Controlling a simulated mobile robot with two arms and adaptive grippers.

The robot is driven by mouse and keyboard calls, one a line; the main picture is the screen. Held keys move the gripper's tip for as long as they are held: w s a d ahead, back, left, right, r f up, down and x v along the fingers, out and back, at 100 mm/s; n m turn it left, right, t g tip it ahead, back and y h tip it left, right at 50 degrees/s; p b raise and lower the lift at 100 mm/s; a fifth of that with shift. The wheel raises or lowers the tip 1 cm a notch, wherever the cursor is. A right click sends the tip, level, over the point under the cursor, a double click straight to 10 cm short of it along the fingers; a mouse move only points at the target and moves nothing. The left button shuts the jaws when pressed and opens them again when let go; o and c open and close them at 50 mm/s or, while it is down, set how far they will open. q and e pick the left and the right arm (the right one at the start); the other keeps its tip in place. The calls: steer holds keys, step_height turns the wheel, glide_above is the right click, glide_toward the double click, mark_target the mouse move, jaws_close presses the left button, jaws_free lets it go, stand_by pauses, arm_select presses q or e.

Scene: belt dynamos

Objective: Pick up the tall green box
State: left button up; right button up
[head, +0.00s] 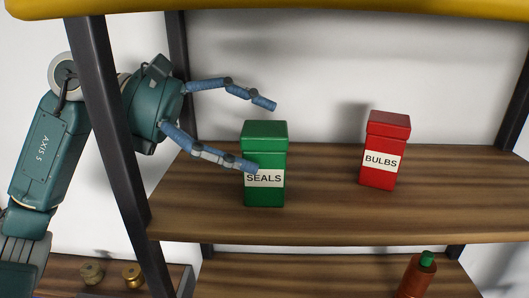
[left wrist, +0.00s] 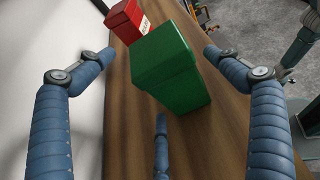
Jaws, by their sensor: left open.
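The tall green box (head: 265,192), labelled SEALS, stands upright on a wooden shelf. My left gripper (head: 262,135) is open at the left of the box, with its blue fingers pointing right. In the head view one finger overlaps the front of the box near its label, and the other is behind and above. In the left wrist view the green box (left wrist: 172,68) lies ahead between the spread fingers, and nothing is held. I cannot tell whether a finger touches it. My right gripper is not in view.
A red box (head: 378,172) labelled BULBS stands to the right on the same shelf (head: 320,215). A dark upright post (head: 115,130) crosses in front of my left arm. A brown bottle (head: 415,279) with a green cap stands on the shelf below. Shelf between the boxes is clear.

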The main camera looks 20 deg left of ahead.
arm_select(q)
steer(key=shift+p+x, duration=0.35)
steer(key=shift+x, duration=1.15)
steer(key=shift+r, duration=0.15)
steer(key=c, duration=1.5)
